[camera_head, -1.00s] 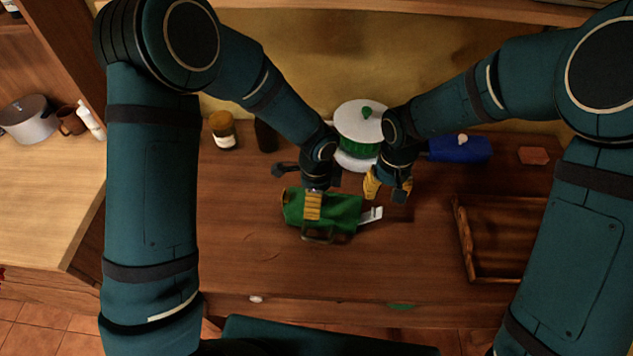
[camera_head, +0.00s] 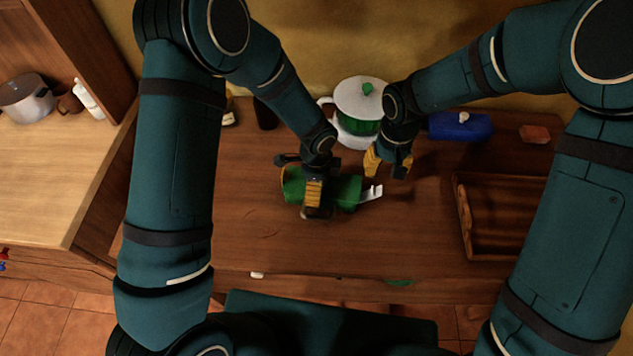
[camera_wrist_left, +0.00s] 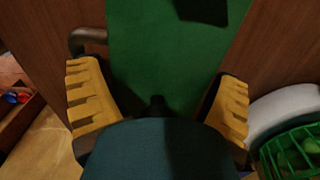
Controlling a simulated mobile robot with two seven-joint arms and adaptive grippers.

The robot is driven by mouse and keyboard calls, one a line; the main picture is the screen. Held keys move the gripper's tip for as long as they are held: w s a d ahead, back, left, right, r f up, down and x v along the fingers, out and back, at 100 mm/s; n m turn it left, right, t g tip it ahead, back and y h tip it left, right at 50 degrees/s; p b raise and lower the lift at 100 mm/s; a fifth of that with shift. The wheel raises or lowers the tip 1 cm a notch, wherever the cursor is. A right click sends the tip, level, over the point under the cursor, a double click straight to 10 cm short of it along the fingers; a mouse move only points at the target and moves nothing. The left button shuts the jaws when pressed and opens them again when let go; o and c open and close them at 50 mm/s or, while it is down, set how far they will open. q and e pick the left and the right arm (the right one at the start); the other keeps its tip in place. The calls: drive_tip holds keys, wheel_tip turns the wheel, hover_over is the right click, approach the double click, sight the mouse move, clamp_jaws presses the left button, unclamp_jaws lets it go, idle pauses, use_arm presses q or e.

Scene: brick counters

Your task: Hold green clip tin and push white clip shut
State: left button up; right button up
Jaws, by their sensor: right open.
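The green clip tin (camera_head: 346,191) lies on its side on the brown counter. Its white clip (camera_head: 372,193) sticks out from its right end. My left gripper (camera_head: 314,192) is over the tin's left half, with yellow fingers on either side of the body. In the left wrist view the green tin (camera_wrist_left: 165,55) fills the space between the two fingers; whether they press on it is unclear. My right gripper (camera_head: 387,164) is open and empty, just behind and to the right of the white clip, apart from it.
A white and green lidded pot (camera_head: 361,98) stands close behind the grippers. A blue container (camera_head: 460,127) and an orange block (camera_head: 535,134) are at the back right. A wooden tray (camera_head: 462,220) is at right.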

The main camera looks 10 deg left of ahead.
use_arm(q)
wheel_tip(320, 180, up, 12)
idle(0.7)
